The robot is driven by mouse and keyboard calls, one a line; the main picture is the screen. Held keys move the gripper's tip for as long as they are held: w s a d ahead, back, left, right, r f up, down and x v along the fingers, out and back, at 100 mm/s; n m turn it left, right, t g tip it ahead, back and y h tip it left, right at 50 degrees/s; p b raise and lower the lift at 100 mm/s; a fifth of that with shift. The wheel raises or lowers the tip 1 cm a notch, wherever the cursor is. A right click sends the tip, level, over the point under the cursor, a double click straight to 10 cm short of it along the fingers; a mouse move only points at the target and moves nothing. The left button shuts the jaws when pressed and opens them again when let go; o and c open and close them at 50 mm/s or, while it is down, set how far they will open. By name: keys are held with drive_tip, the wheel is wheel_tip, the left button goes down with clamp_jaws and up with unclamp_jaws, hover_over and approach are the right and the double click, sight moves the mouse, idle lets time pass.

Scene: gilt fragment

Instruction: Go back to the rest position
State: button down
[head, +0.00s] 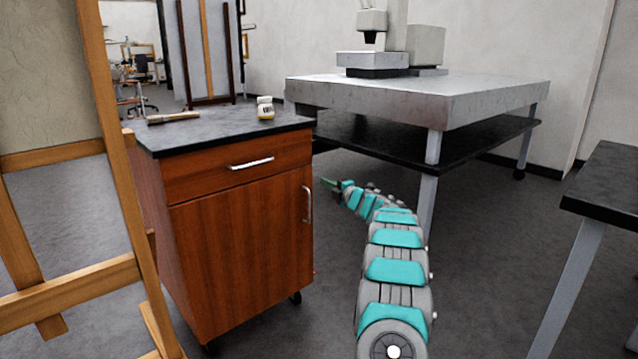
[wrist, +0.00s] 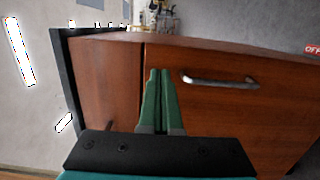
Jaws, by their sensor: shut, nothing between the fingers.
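My gripper (head: 327,183) is at the end of my arm, low beside the right side of the wooden cabinet (head: 245,250) in the head view. In the wrist view, the two green fingers of my gripper (wrist: 160,72) are together with nothing between them. Behind them are the cabinet's wooden front (wrist: 240,110) and a metal handle (wrist: 218,80). The wrist picture appears turned relative to the head view. I cannot tell the exact gap between fingertips and cabinet.
A grey table (head: 470,95) with a microscope-like device (head: 395,50) stands behind my arm. A wooden easel (head: 118,160) is at left, a dark-topped table (head: 605,185) at right.

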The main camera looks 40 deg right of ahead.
drive_tip(key=s, duration=0.6)
drive_tip(key=shift+s+d+b, duration=0.15)
drive_tip(key=shift+d+b, duration=0.05)
drive_tip(key=shift+b, duration=0.15)
drive_tip(key=w+a+r+m+g+h, duration=0.2)
drive_tip(key=w+a+r+m+h, duration=0.15)
drive_tip(key=a+r+m, duration=0.3)
drive_tip(key=s+a+f+m+g+h, duration=0.1)
drive_tip(key=s+a+m+g, duration=0.25)
drive_tip(key=a, duration=0.35)
drive_tip(key=s+a+f+m+g+h, duration=0.1)
drive_tip(key=s+a+m+g, duration=0.1)
drive_tip(key=s+a, duration=0.35)
drive_tip(key=s+a+f+m+g+y, duration=0.1)
drive_tip(key=s+a+f+g, duration=0.3)
drive_tip(key=s+a, duration=0.8)
drive_tip(key=s+a+f+m+g+y, duration=0.2)
drive_tip(key=s+a, duration=1)
drive_tip(key=s, duration=0.6)
drive_tip(key=s+a+f+m+g+y, duration=0.2)
drive_tip(key=s+a+f+g, duration=0.4)
drive_tip(key=s+a, duration=0.6)
drive_tip(key=s+y, duration=0.1)
drive_tip(key=s, duration=0.2)
drive_tip(key=shift+s+a+f+y, duration=0.2)
drive_tip(key=shift+s+a+y, duration=0.05)
drive_tip(key=shift+a+y, duration=0.15)
